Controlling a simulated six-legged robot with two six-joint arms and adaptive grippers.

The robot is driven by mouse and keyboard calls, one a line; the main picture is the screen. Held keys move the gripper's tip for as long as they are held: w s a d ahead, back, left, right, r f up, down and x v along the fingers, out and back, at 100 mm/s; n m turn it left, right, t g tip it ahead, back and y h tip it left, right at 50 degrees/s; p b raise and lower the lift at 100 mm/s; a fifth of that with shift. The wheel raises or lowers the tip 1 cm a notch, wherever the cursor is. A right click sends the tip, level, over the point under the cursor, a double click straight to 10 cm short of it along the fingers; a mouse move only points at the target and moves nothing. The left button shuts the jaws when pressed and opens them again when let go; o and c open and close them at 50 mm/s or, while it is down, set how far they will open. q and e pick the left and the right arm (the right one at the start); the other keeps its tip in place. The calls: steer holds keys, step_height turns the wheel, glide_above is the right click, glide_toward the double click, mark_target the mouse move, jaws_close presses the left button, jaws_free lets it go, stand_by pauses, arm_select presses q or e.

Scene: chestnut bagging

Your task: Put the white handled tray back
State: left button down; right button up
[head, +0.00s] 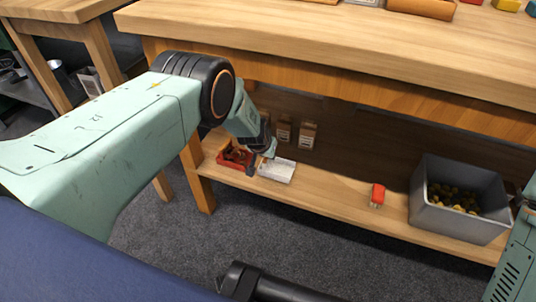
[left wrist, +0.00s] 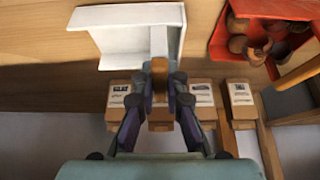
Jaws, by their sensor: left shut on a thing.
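The white handled tray (head: 277,171) is at the lower shelf under the workbench, next to a red holder. In the left wrist view the white tray (left wrist: 120,22) is at the top, with its handle pointing down between my fingers. My left gripper (head: 264,150) reaches in under the bench top. In the left wrist view the left gripper (left wrist: 159,72) is shut on the tray's handle, and a brown piece shows between the fingers. I cannot tell whether the tray touches the shelf. My right gripper is not in view.
The red holder (head: 235,158) holds brown rounded things (left wrist: 240,44). Small brown labelled packages (head: 307,134) stand behind. A small red object (head: 377,195) and a grey bin (head: 445,212) of chestnuts are farther right on the lower shelf (head: 330,192). The bench top (head: 330,45) overhangs.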

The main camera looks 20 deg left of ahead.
arm_select(q)
steer(key=shift+f, duration=0.6)
steer(key=c, duration=1.3)
jaws_free()
